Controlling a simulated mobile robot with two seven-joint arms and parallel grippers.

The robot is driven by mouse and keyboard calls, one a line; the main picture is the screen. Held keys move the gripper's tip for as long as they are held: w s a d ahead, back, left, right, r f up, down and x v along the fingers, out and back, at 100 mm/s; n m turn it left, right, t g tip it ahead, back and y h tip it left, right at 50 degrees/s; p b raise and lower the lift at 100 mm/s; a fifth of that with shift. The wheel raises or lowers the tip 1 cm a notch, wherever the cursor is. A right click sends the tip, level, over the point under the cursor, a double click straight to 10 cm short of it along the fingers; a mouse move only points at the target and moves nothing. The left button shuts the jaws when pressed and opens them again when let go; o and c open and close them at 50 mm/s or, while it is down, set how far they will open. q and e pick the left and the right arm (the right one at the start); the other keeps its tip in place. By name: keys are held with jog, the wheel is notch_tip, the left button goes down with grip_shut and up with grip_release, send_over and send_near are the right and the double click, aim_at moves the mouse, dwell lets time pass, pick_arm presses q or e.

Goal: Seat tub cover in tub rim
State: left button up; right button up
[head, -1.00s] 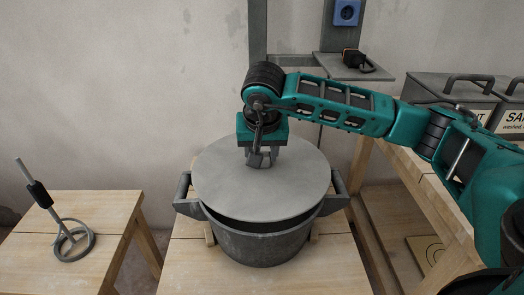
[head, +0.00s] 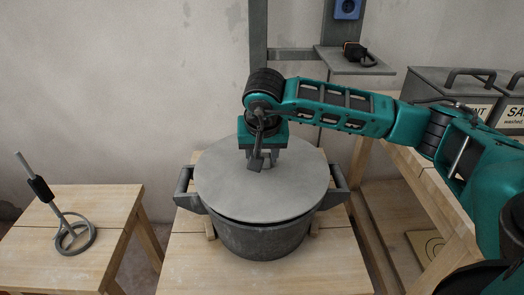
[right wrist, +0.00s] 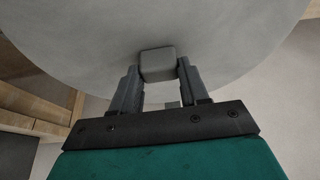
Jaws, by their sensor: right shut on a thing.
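The tub cover (head: 225,196) is a flat grey disc over the dark grey tub (head: 262,241), which stands on a wooden table. My right gripper (head: 262,160) is shut on the cover's square knob, seen between the fingers in the right wrist view (right wrist: 158,65). The cover lies roughly level. A thin dark gap shows between its front edge and the tub rim. The cover hides the tub's inside and the rear rim, so I cannot tell how the back edge sits. My left gripper is not in view.
A grey rod tool with a ring base (head: 75,238) stands on a small wooden table (head: 110,215) at the left. Lidded grey bins (head: 450,92) stand on a wooden bench at the right. A small wall shelf (head: 355,62) holds a dark item.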

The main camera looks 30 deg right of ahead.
jog(key=shift+f, duration=0.1)
dwell(0.4)
jog(key=shift+f, duration=0.3)
dwell(0.5)
jog(key=shift+f, duration=0.1)
jog(key=shift+f, duration=0.5)
dwell(0.4)
jog(key=shift+f, duration=0.2)
